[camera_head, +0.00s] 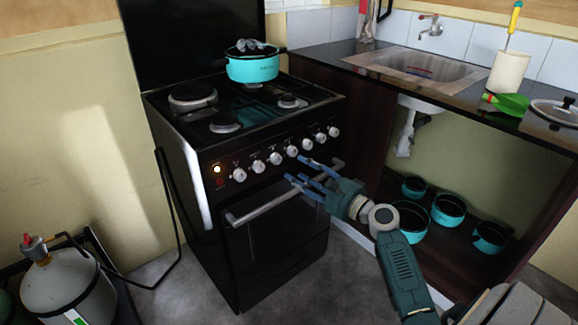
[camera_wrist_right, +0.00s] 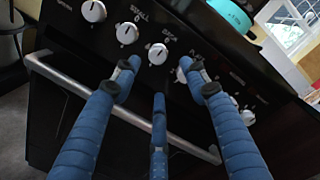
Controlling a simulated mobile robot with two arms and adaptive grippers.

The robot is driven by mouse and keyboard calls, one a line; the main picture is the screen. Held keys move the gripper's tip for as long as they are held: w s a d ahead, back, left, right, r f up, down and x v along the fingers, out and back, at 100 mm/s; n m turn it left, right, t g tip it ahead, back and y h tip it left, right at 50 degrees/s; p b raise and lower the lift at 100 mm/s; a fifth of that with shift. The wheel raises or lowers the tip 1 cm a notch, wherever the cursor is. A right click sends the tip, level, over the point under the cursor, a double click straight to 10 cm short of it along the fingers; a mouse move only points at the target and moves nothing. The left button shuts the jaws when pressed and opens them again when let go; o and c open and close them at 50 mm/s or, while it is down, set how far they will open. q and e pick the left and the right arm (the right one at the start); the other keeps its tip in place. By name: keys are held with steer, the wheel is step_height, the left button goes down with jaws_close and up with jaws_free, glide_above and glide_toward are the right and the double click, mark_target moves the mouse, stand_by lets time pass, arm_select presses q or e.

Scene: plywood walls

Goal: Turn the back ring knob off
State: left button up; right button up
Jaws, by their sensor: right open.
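The black stove (camera_head: 180,150) has a row of white knobs on its front panel, including one near the middle (camera_head: 292,151). My right gripper (camera_head: 297,169) is open and empty in front of this panel, its blue fingers pointing at the knobs. In the right wrist view, a white knob (camera_wrist_right: 158,54) lies between the two upper finger ends and looks untouched. Another knob (camera_wrist_right: 182,72) is partly hidden by the right finger. The third finger (camera_wrist_right: 158,100) is below. Small labels are hard to read, so I cannot tell surely which knob is the back ring's. My left gripper is not in view.
The oven door handle (camera_head: 262,207) runs below the knobs, close under my fingers. A turquoise pot (camera_head: 252,68) stands on the stove top. A lamp (camera_head: 217,169) glows on the panel. A gas cylinder (camera_head: 70,285) stands at left; the sink counter (camera_head: 350,65) is at right.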

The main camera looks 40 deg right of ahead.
steer(key=s, duration=0.4)
steer(key=shift+d, duration=0.35)
steer(key=shift+w+a, duration=0.1)
